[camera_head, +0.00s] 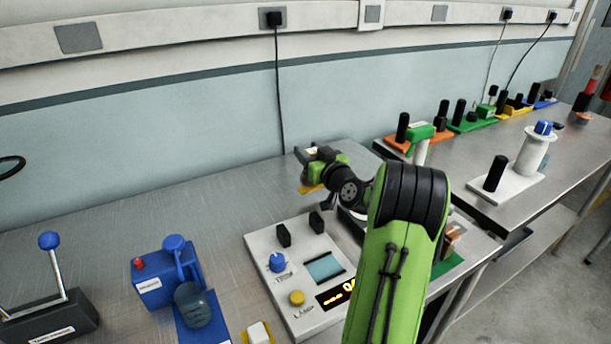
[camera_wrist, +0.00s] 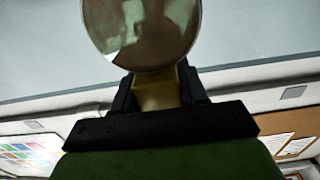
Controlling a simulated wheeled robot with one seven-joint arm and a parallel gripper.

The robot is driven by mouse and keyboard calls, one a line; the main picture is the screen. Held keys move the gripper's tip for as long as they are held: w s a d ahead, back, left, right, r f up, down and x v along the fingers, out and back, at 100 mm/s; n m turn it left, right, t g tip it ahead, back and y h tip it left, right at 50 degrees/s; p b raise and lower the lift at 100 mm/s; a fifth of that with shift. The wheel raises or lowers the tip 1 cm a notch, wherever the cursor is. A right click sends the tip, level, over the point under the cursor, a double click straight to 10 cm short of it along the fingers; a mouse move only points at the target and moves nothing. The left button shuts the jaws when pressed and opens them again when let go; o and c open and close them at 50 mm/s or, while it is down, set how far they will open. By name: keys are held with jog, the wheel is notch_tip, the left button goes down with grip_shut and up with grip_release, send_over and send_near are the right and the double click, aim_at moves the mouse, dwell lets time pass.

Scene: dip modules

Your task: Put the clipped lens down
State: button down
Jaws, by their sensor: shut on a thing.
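The clipped lens (camera_wrist: 142,30) shows in the wrist view as a shiny round disc with a brass-coloured clip (camera_wrist: 157,92) below it. My gripper (camera_wrist: 158,84) is shut on the clip, with a dark finger on either side. The top of the lens is cut off by the picture edge. In the head view my gripper (camera_head: 315,163) is in the air above the steel bench, behind the white control unit (camera_head: 272,247). A small yellow patch (camera_head: 311,188) shows under it; I cannot tell whether it is part of the clip. The lens is hardly visible there.
The white unit has black posts, a blue knob (camera_head: 277,262), a yellow button (camera_head: 297,298) and a display. A blue device (camera_head: 160,275) and a black box with a blue-knobbed lever (camera_head: 50,320) stand left. Bare bench (camera_head: 190,205) lies left of my gripper. A second bench is right.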

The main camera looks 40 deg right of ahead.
jog(key=shift+f+b, duration=0.4)
jog(key=shift+f, duration=1.2)
jog(key=shift+f, duration=0.15)
jog(key=c, duration=0.6)
grip_release()
